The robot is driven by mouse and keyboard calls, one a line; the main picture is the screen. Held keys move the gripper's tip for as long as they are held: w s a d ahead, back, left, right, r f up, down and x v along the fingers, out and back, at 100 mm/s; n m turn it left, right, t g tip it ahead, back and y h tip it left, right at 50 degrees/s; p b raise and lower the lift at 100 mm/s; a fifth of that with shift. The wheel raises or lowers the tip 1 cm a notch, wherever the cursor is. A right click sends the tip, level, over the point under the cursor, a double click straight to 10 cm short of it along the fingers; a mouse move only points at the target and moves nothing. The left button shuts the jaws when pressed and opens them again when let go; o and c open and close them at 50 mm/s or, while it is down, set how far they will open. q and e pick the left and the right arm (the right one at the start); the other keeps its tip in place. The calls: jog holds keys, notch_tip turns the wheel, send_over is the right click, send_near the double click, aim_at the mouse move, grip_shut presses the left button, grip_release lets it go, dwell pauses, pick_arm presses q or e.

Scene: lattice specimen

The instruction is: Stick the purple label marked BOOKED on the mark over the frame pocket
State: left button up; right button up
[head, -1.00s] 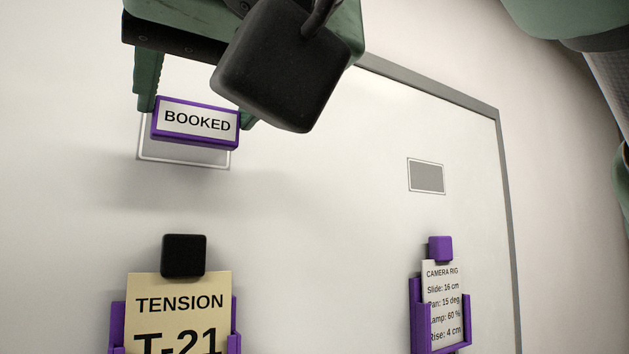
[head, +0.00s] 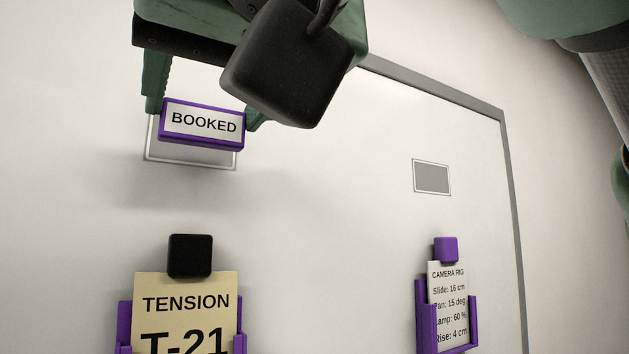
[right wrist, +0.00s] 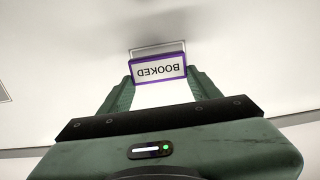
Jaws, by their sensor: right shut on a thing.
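The purple-rimmed label marked BOOKED (head: 203,123) is between the fingertips of my right gripper (head: 204,114), which is shut on it. It faces outward, slightly tilted in the head view. Behind it on the white board is an outlined grey mark (head: 192,163), its upper part covered by the label. The wrist view shows the label (right wrist: 158,70) overlapping the mark (right wrist: 157,49). Whether the label touches the board I cannot tell. Below is a purple pocket (head: 124,322) with a TENSION T-21 card (head: 186,302). My left gripper is out of view.
A black block (head: 190,255) sits at the TENSION card's top. To the right, a second grey mark (head: 431,177) is above a purple block (head: 446,249) and another purple pocket (head: 473,315) with a CAMERA RIG card (head: 448,296). The board between the marks is clear.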

aim_at(206, 116)
jog(key=shift+w+a, duration=0.15)
jog(key=shift+w, duration=0.05)
jog(key=shift+w+a, duration=0.3)
jog(key=shift+w, duration=0.15)
jog(key=shift+x, duration=0.95)
dwell(0.6)
jog(key=shift+r, duration=0.15)
dwell(0.7)
jog(key=shift+d+r, duration=0.1)
jog(key=o, duration=1.1)
jog(key=shift+o, duration=1.2)
jog(key=shift+w, duration=0.15)
jog(key=shift+w+f, duration=0.1)
jog(key=shift+f, duration=0.1)
